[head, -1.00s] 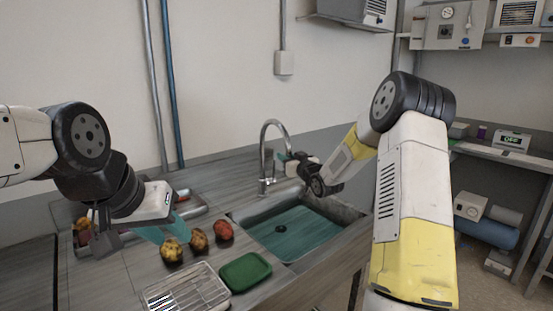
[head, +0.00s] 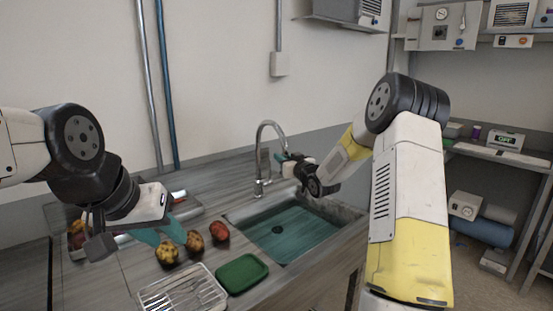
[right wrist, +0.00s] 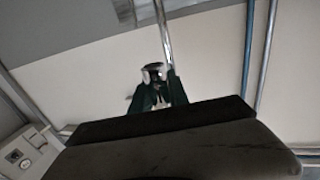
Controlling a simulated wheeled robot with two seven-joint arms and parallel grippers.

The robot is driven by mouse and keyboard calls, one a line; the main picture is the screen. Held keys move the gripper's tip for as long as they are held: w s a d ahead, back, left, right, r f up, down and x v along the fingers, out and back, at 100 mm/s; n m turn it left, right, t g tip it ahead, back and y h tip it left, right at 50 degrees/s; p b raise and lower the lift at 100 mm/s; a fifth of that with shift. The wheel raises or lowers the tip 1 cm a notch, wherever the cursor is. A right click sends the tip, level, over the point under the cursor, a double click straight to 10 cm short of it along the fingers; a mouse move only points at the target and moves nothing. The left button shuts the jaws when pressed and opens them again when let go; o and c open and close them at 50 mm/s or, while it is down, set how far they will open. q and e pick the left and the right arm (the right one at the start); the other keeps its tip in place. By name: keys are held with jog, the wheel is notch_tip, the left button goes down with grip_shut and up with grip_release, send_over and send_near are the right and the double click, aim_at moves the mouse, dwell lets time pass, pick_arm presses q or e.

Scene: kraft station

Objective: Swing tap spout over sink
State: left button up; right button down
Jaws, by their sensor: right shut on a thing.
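The chrome tap (head: 259,165) stands at the back left edge of the sink (head: 290,232), and its curved spout bends over to the right. My right gripper (head: 284,158) is shut on the end of the spout, above the sink's back edge. In the right wrist view the shiny spout (right wrist: 163,40) runs down to the dark fingers of my right gripper (right wrist: 157,88). My left gripper (head: 165,233) hovers over the counter near the potatoes; its teal fingers overlap in view and their gap is unclear.
Several potatoes (head: 194,241) lie on the counter left of the sink. A green container (head: 242,273) and a wire rack (head: 183,293) are in front. The basin is clear.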

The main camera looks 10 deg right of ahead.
jog(key=shift+a+r, duration=0.1)
dwell(0.4)
jog(key=c, duration=1.3)
grip_release()
jog(key=shift+v, duration=3.9)
